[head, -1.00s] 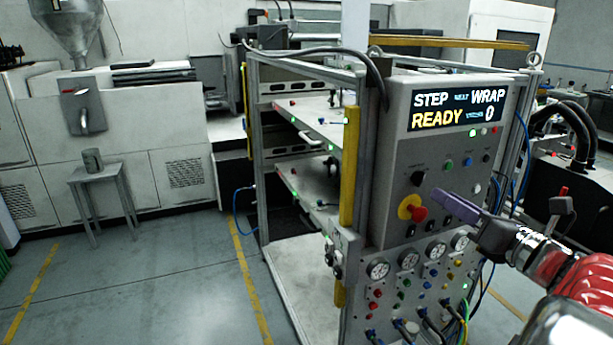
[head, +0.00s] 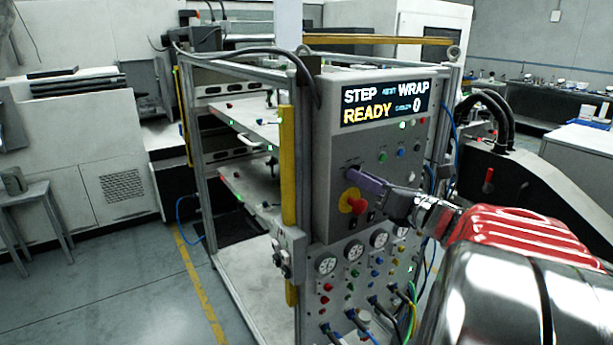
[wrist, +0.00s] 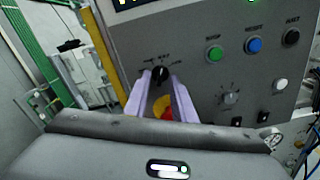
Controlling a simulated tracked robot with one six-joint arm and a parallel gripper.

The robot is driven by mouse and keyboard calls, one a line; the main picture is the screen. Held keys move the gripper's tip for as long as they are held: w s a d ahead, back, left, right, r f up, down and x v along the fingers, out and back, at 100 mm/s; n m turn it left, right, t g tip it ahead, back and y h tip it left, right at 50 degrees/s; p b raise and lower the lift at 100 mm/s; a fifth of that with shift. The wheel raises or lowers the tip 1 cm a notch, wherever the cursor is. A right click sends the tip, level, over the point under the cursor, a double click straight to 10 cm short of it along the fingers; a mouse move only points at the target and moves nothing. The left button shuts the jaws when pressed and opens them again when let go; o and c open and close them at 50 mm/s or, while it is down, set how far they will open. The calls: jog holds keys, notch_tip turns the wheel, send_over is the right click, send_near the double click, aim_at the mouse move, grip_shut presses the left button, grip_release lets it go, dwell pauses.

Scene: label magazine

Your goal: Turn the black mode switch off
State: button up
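The black mode switch (wrist: 160,74) is a small rotary knob on the grey control panel (wrist: 205,95), with small lettering above it that I cannot read surely. My gripper (wrist: 160,79) is open, and in the wrist view its two purple fingers appear on either side of the switch. I cannot tell whether they touch it. In the head view my gripper (head: 352,175) reaches in from the right, its fingertips in front of the panel at the switch, which they mostly hide. The knob's exact setting is unclear.
A red emergency stop on a yellow disc (head: 354,202) sits just below the fingers. Green (wrist: 214,54), blue (wrist: 253,45) and black (wrist: 290,37) buttons lie to the right. A display (head: 385,103) above reads STEP, WRAP, READY. Gauges and cables are lower.

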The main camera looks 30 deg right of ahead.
grip_shut()
jog(key=shift+d, duration=0.1)
dwell(0.3)
